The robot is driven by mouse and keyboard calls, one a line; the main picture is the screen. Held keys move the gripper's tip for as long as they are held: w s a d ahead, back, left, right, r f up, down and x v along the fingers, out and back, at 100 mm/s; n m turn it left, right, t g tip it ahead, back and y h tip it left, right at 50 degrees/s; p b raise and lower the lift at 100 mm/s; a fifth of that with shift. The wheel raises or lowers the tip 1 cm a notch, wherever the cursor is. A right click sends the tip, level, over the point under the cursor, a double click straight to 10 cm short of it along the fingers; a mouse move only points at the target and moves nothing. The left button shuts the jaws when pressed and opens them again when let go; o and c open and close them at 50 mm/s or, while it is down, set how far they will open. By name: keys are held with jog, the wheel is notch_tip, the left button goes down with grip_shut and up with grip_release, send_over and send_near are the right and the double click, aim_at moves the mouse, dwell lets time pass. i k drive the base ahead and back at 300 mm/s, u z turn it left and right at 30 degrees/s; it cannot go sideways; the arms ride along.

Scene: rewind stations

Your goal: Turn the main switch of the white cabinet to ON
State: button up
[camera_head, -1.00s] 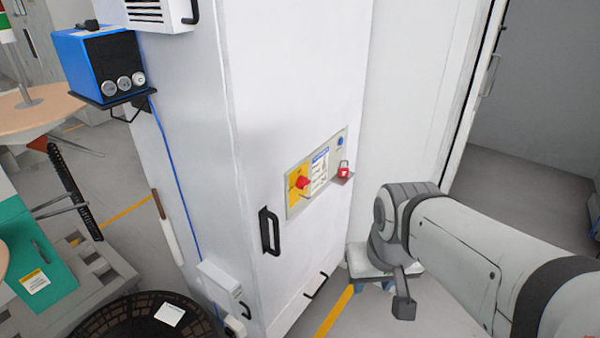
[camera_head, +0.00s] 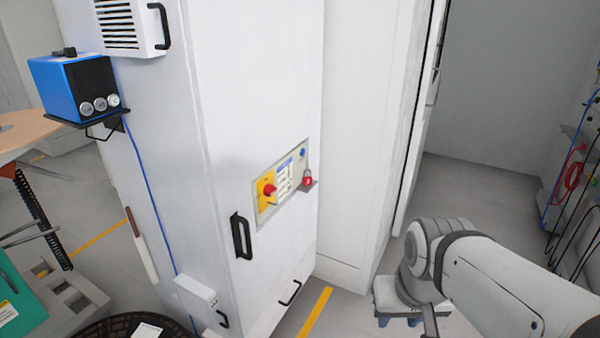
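The white cabinet (camera_head: 240,110) stands left of centre. On its front is a grey panel with the main switch (camera_head: 268,191), a red knob on a yellow plate. The knob's angle and its ON and OFF marks are too small to read. A red padlock (camera_head: 307,178) sits at a small grey bracket by the panel's right edge, apart from the knob. My arm is at the lower right, well away from the switch. A dark grey piece (camera_head: 430,322) hangs below its joint, perhaps my gripper. I cannot make out its fingers.
A black handle (camera_head: 241,236) stands out from the cabinet front, left of the switch. A blue box (camera_head: 73,88) sits on a side shelf. A black round rack (camera_head: 105,329) is at the bottom left. Hoses (camera_head: 570,178) hang at the far right.

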aim_at(269, 189)
jog(key=z, duration=0.05)
jog(key=i, duration=1)
jog(key=z, duration=0.05)
